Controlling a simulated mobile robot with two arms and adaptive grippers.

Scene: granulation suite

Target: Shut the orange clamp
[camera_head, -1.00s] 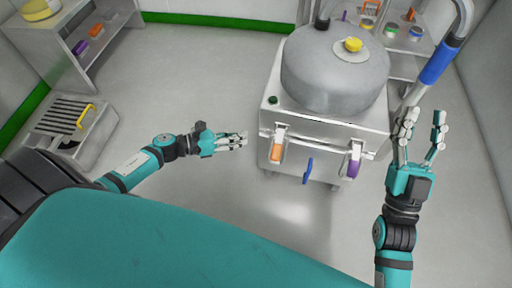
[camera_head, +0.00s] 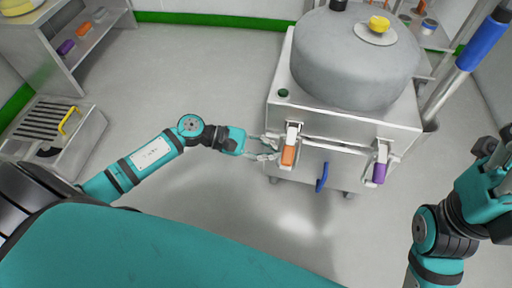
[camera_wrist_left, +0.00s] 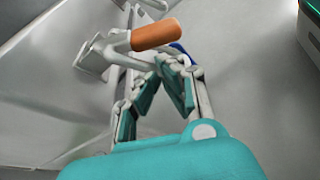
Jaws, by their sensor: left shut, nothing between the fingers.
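The orange clamp (camera_head: 288,155) is on the front left of the steel machine, its orange handle below a white metal bracket. In the left wrist view the orange handle (camera_wrist_left: 157,34) juts out from its metal lever, away from the machine wall. My left gripper (camera_head: 268,148) is just left of the orange clamp. In the left wrist view its fingers (camera_wrist_left: 165,68) are shut and empty, just below the handle; I cannot tell whether they touch the lever. My right gripper (camera_head: 498,158) is at the right edge, partly cut off, and its finger state is unclear.
The machine (camera_head: 345,136) carries a grey domed vessel (camera_head: 350,65). A purple-handled clamp (camera_head: 380,170) is at its front right, with a blue handle (camera_head: 322,177) between. A blue-gripped pole (camera_head: 482,42) stands right. A rack (camera_head: 65,135) stands left. Floor before the machine is clear.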

